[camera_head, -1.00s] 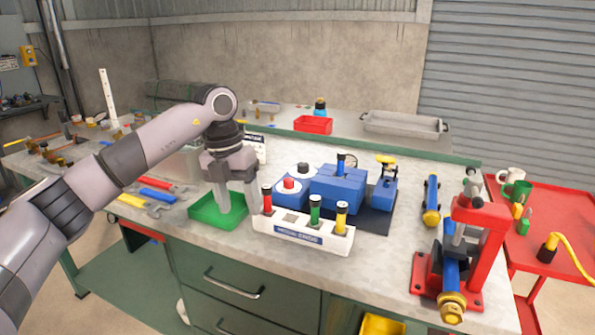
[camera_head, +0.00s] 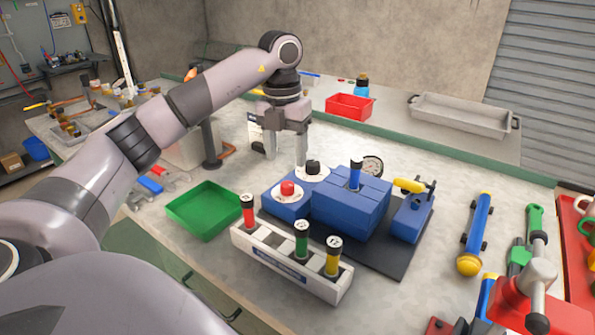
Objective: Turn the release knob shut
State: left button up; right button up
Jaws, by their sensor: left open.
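A blue receiver block (camera_head: 348,208) stands on a dark mat on the bench. At its left are two round white dials, one with a red knob (camera_head: 288,188) and one behind it with a black knob (camera_head: 313,167). A yellow-handled valve (camera_head: 410,187) is on a smaller blue block at the right. No readable label shows which one is the release knob. My left gripper (camera_head: 286,158) is open, fingers pointing down, at the back left of the dials. Its right finger is close to the black knob; I cannot tell whether they touch. My right gripper is out of view.
A white rack (camera_head: 290,266) with red, green and yellow cylinders stands in front of the blocks. A green tray (camera_head: 204,209) is at its left. A red tray (camera_head: 350,107) and a grey tray (camera_head: 463,119) are behind. A blue tube (camera_head: 477,235) lies at the right.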

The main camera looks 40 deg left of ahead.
aim_at(287, 184)
pick_arm(q)
notch_tip(287, 184, down, 7)
jog(key=shift+s+d+r, duration=0.1)
jog(key=shift+s+r, duration=0.05)
jog(key=c, duration=1.1)
